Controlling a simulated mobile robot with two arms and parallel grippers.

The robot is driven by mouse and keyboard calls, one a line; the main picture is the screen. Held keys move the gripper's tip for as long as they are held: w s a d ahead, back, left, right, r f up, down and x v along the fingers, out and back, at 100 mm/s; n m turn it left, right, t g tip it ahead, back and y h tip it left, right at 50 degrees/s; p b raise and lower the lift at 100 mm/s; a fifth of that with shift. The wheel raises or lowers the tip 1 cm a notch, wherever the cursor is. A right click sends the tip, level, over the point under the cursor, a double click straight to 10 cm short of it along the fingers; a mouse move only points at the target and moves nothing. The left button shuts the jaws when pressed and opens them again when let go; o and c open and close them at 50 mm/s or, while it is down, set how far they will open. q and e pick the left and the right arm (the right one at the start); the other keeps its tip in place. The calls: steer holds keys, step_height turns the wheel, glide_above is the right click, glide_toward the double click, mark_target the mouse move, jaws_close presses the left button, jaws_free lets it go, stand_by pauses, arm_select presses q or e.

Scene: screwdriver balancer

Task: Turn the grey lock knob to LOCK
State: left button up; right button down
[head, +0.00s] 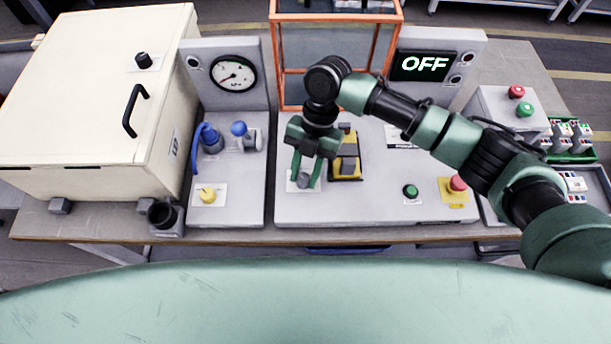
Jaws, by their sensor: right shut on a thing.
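My right gripper (306,172) points down at the front left of the grey base plate, with its green fingers on both sides of the grey lock knob (304,180). It is shut on the knob. The knob sits on a small white label plate, and its lettering and pointer direction are too small or covered to read. A display (425,66) at the back right reads OFF in green. My left gripper does not show in the head view.
A yellow-and-black block (346,166) stands close right of my gripper. An orange-framed clear enclosure (335,60) is behind. A gauge (233,73) and yellow knob (207,194) are left. A green button (410,191) and red emergency button (457,184) are right. A cream box (90,90) fills the left.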

steer(key=shift+a+n+h+b, duration=0.1)
steer(key=shift+n+h+b, duration=0.4)
steer(key=shift+n, duration=0.5)
steer(key=c, duration=1.1)
jaws_free()
steer(key=b+v, duration=0.1)
steer(key=v, duration=0.5)
steer(key=shift+w+r+b, duration=0.3)
steer(key=shift+b, duration=0.1)
steer(key=shift+w+r, duration=0.15)
steer(key=shift+r, duration=0.4)
